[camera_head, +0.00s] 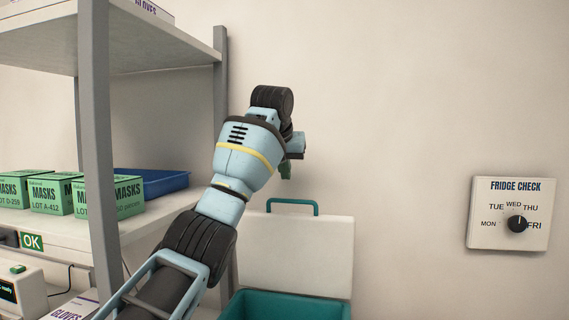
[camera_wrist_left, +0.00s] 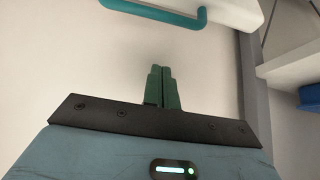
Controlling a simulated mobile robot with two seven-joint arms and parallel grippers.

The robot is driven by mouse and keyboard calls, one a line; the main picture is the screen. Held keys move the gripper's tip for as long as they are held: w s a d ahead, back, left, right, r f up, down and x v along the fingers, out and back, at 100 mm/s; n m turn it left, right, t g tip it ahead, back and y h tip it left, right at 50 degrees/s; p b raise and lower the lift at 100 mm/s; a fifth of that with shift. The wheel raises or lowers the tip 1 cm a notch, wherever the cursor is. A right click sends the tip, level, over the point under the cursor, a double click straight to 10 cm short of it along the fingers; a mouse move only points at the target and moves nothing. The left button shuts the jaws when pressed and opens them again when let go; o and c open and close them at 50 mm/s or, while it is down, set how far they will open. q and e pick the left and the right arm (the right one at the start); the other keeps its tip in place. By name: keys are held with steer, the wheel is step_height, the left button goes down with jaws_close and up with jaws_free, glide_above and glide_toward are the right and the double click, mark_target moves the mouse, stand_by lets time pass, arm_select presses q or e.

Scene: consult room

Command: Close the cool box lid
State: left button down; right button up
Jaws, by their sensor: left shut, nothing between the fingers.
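The cool box (camera_head: 285,305) is teal and stands at the bottom middle of the head view, cut off by the frame edge. Its white lid (camera_head: 296,252) stands open and upright against the wall, with a teal handle (camera_head: 292,203) along its top edge. The handle also shows at the top of the left wrist view (camera_wrist_left: 160,14). My left gripper (camera_head: 286,171) is above the lid near its handle, apart from it as far as I can tell. Its green fingers (camera_wrist_left: 161,88) are shut and empty in the left wrist view. My right gripper is not in view.
A shelf unit with a grey post (camera_head: 96,140) stands at the left. It holds green mask boxes (camera_head: 50,194) and a blue tray (camera_head: 152,182). A fridge check dial panel (camera_head: 512,214) hangs on the right wall. The space between lid and panel is clear.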

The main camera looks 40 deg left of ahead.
mark_target(284, 200)
arm_select(q)
step_height(284, 200, down, 4)
steer(key=shift+f, duration=0.15)
steer(key=shift+s+d+f+p, duration=0.2)
steer(key=shift+s+p, duration=0.1)
steer(key=shift+s, duration=0.1)
steer(key=shift+s+f, duration=0.1)
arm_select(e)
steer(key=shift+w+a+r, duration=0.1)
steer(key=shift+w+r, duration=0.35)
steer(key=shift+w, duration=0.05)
arm_select(q)
steer(key=shift+f, duration=0.1)
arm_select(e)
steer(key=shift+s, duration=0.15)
